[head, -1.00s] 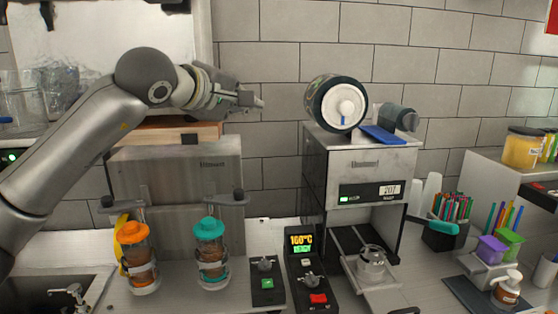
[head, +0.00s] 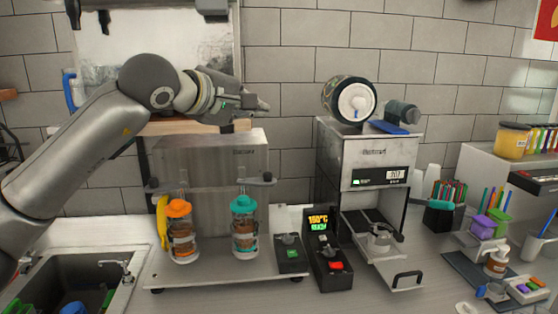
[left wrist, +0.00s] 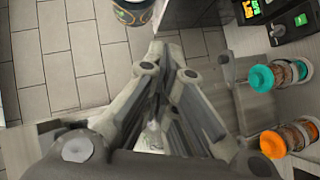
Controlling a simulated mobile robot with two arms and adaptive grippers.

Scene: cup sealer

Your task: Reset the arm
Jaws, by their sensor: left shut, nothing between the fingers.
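My left gripper (head: 262,105) is raised at the left of the head view, with its forearm coming in from the left. Its fingers are shut and empty, in the air between the grey dispenser unit (head: 200,200) and the cup sealer (head: 378,150). In the left wrist view the closed fingers (left wrist: 172,50) point up the picture with nothing held. The sealer carries a film roll (head: 357,100) on top. Its tray (head: 400,282) is drawn out, with a metal holder (head: 378,240) in it. My right gripper is not in view.
An orange-lidded jar (head: 180,240) and a teal-lidded jar (head: 245,235) stand at the dispenser. Small control boxes (head: 330,262) are beside them. A sink (head: 70,285) is at lower left; pens, cups and a yellow jar (head: 512,141) are at right. Open air lies before the tiled wall.

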